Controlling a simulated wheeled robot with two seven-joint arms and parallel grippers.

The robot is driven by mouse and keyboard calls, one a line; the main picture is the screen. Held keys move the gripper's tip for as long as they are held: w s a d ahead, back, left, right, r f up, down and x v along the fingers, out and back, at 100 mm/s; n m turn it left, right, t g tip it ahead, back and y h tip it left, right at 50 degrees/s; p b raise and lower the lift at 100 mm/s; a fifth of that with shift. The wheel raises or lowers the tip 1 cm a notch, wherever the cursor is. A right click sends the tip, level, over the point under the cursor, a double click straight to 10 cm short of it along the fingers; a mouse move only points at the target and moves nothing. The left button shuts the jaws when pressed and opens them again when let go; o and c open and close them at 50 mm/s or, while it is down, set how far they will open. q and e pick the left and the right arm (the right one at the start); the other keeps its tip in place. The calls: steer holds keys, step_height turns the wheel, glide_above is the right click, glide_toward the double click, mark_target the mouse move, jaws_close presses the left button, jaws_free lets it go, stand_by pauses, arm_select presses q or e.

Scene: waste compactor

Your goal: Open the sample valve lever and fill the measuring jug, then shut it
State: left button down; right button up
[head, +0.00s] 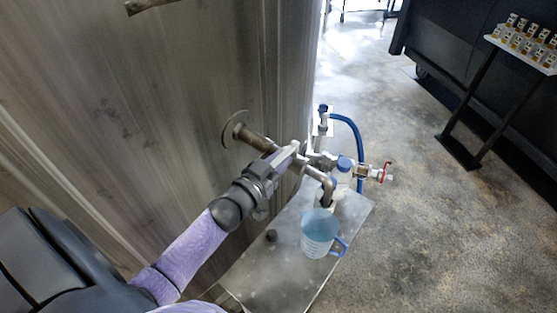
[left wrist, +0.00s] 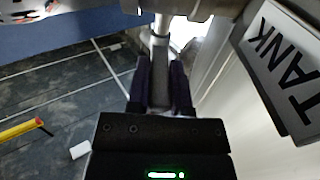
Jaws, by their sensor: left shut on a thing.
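The clear measuring jug (head: 316,234) stands upright on a metal shelf, its blue handle toward the right. It looks bluish inside; I cannot tell its fill level. The bent metal spout (head: 329,190) comes down from the pipe on the tank wall, just above the jug. Whether liquid flows is not clear. My left gripper (head: 287,156) is at the pipe's valve, shut on the grey sample valve lever. In the left wrist view the lever (left wrist: 161,38) runs up from between the dark fingers (left wrist: 162,85). The fingers partly hide it. My right gripper is not in view.
A red-handled valve (head: 386,172) and blue hose (head: 358,140) are beyond. The tank wall (head: 130,120) is close on the left. Open floor lies right.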

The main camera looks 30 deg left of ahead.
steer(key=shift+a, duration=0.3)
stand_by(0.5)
